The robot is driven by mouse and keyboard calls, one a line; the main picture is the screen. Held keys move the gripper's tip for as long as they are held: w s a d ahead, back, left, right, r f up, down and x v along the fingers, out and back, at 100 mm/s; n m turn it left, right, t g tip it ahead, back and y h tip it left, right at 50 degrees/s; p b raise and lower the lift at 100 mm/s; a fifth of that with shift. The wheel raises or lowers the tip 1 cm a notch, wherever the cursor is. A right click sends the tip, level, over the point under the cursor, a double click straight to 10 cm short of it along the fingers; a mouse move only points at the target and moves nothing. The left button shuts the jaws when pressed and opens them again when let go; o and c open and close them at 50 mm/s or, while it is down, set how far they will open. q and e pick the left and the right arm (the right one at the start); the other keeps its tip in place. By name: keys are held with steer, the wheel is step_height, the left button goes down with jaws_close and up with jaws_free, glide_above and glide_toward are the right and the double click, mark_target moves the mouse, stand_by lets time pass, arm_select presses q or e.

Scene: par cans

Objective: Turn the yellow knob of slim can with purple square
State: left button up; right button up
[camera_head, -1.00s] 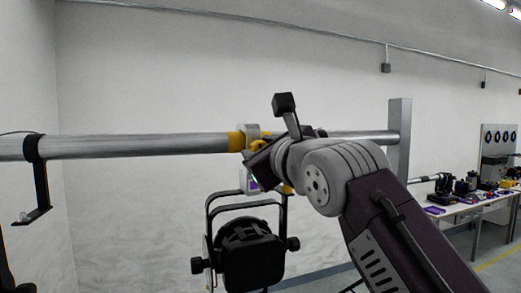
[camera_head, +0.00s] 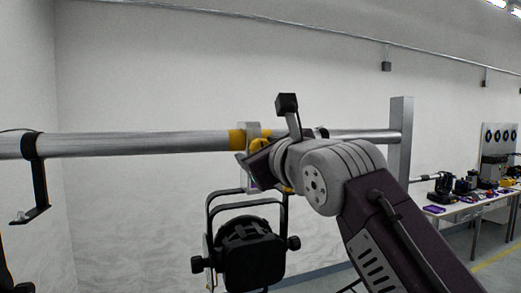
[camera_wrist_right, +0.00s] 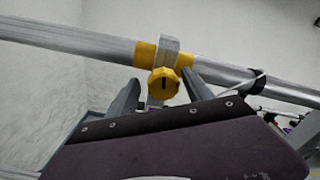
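The slim black can (camera_head: 252,258) hangs in its yoke from a grey clamp on the pipe in the head view. A small purple patch (camera_head: 253,186) shows below the clamp, mostly covered by my gripper. The yellow knob (camera_head: 257,145) is partly hidden behind my right gripper. In the right wrist view the yellow knob (camera_wrist_right: 163,83) faces me below the pipe. My right gripper (camera_wrist_right: 160,80) is open, with one finger on each side of the knob. A gap shows at the left finger; contact at the right finger is unclear. My left gripper is not in view.
The horizontal pipe (camera_head: 130,145) has yellow bands beside the clamp and meets a grey post (camera_head: 399,140) at right. A black bracket (camera_head: 36,180) hangs from the pipe at left. A table (camera_head: 470,208) with tools stands far right.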

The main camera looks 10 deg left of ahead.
steer(key=b+v, duration=0.4)
steer(key=v, duration=0.5)
